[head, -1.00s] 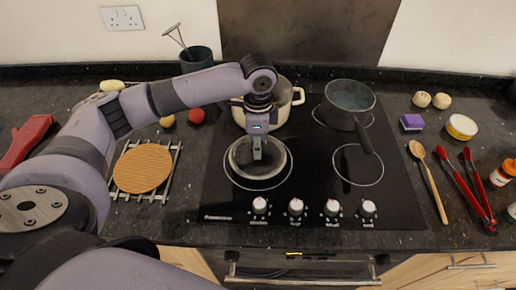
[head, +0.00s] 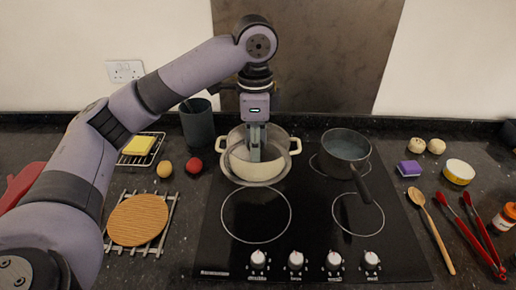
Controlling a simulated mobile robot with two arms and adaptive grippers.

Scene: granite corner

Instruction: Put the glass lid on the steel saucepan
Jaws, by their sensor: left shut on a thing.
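The glass lid (head: 274,172) is a clear disc with a pale rim. My left gripper (head: 255,156) is shut on it from above, at the lid's middle. In the head view the lid overlaps the front of a cream two-handled pot; whether it touches the pot I cannot tell. The steel saucepan (head: 343,170) is dark grey and open, on the back right burner. Its long handle points toward the front right. The lid and gripper are to the left of the saucepan. My right gripper is not in view.
The cream pot (head: 281,139) stands on the back left of the black hob (head: 296,232). Both front burners are bare. A wooden spoon (head: 433,228) and red tongs (head: 470,229) lie right of the hob. A dark utensil pot (head: 198,124) stands behind, left.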

